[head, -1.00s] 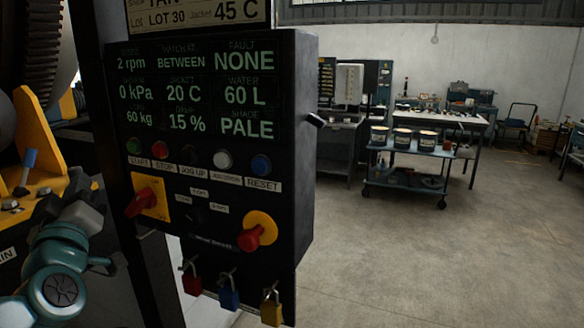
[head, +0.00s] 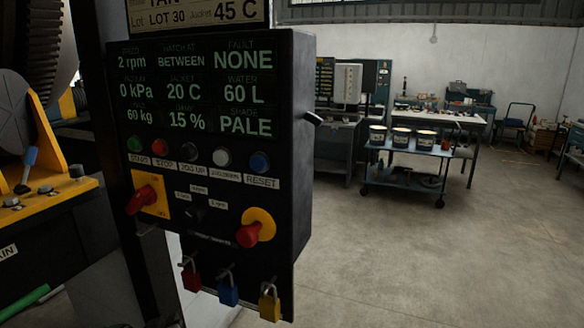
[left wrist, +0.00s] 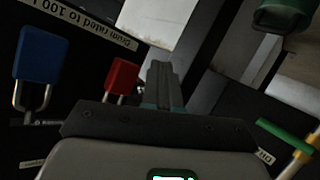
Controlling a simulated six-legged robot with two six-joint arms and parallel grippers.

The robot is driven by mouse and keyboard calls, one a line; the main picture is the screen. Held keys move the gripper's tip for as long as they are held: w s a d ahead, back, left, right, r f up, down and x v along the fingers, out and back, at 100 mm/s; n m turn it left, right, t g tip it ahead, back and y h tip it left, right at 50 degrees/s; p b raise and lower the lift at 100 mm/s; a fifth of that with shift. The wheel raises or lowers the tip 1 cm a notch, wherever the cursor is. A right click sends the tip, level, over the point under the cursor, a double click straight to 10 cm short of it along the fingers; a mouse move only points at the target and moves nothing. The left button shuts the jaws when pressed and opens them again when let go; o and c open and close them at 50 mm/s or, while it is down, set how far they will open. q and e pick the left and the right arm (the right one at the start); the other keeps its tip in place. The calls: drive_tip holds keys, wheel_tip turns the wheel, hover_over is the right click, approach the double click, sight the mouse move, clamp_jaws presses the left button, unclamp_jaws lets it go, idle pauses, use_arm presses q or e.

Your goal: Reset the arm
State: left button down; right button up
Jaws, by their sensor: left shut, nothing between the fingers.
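My left gripper (left wrist: 162,85) shows in the left wrist view. Its fingers are together with nothing between them. Its arm is not clearly visible in the head view. A blue padlock (left wrist: 40,65) and a red padlock (left wrist: 122,77) appear upside down to the left of the fingers, apart from them. In the head view, the red padlock (head: 191,279), blue padlock (head: 228,294) and yellow padlock (head: 269,307) hang under the black control panel (head: 292,150). My right gripper is in neither view.
The panel carries a red knob (head: 143,200) on a yellow plate and a red-and-yellow knob (head: 250,235). Yellow-framed machinery (head: 45,180) stands at left. A blue cart (head: 405,185) with several tubs stands further back at right. The concrete floor (head: 400,265) between is clear.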

use_arm(q)
drive_tip(key=s+d+f+m+g+h, duration=0.15)
drive_tip(key=s+d+f+g, duration=0.3)
drive_tip(key=s+f, duration=0.5)
drive_tip(key=s+d+f+m+g+h, duration=0.1)
drive_tip(key=s+d+f+g+h, duration=0.15)
drive_tip(key=s+d+f, duration=0.7)
drive_tip(key=s+d+f+g+h, duration=0.1)
drive_tip(key=s+f+g, duration=0.4)
drive_tip(key=s, duration=0.8)
wheel_tip(320, 180, down, 2)
drive_tip(key=shift+d+f+m+g+h, duration=0.1)
drive_tip(key=shift+d+m+g+h, duration=0.05)
drive_tip(key=shift+m+g+h, duration=0.25)
